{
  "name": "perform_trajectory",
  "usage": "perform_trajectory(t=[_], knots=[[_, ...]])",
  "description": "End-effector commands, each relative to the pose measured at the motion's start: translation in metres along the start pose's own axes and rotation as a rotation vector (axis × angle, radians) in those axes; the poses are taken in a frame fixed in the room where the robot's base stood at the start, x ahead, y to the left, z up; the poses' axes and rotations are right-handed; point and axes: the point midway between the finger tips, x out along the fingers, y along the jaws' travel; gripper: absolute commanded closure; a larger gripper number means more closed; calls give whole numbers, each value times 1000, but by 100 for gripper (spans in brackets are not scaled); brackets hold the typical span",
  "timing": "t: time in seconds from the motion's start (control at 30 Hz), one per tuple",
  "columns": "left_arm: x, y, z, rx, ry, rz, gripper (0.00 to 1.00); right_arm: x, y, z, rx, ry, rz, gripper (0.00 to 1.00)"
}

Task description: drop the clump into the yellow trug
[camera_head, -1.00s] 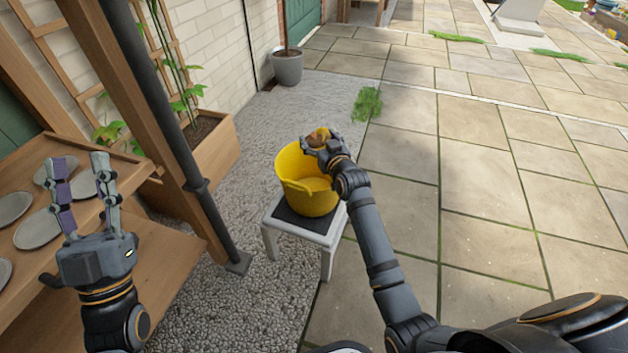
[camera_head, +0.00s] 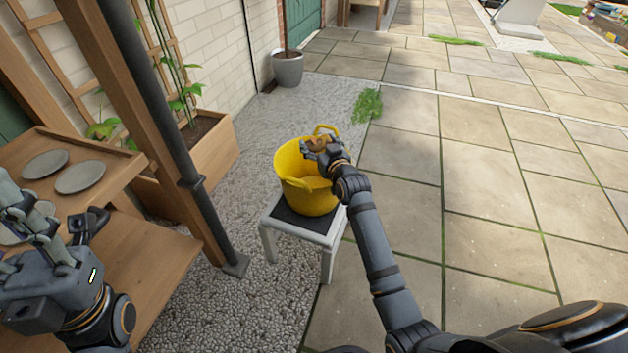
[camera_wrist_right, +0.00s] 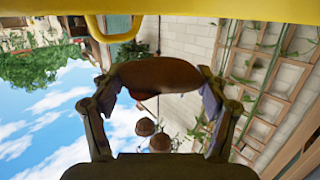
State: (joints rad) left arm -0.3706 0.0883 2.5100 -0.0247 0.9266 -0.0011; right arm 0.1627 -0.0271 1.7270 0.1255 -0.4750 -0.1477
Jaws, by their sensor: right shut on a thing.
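The brown clump (camera_wrist_right: 158,75) is between the two fingers of my right gripper (camera_wrist_right: 158,90), which is shut on it. In the head view the clump (camera_head: 316,144) is small and partly covered by the fingers of my right gripper (camera_head: 314,150). They hold it at the upper part of the yellow trug (camera_head: 302,193), over its opening near the back rim. The trug is upright. Its yellow rim (camera_wrist_right: 215,13) crosses the top of the wrist view. My left gripper (camera_head: 25,215) is by the wooden shelf at the left edge, seen side-on and partly cut off.
The trug stands on a small white stool (camera_head: 323,240) with a dark top. A wooden shelf (camera_head: 105,170) with grey saucers (camera_head: 80,177) and a dark post (camera_head: 165,110) are on the left. A grey pot (camera_head: 288,70) stands behind.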

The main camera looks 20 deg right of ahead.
Motion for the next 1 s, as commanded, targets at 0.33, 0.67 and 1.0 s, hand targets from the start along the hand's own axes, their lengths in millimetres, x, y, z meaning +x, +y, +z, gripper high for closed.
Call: perform_trajectory(t=[0.33,0.67,1.0], knots=[[0,0,0,0,1,0,60,0,0,-1,0,1,0,11],[0,0,0,0,1,0,60,0,0,-1,0,1,0,0],[0,0,0,0,-1,0,60,-39,0,1,0,-1,0,0]])
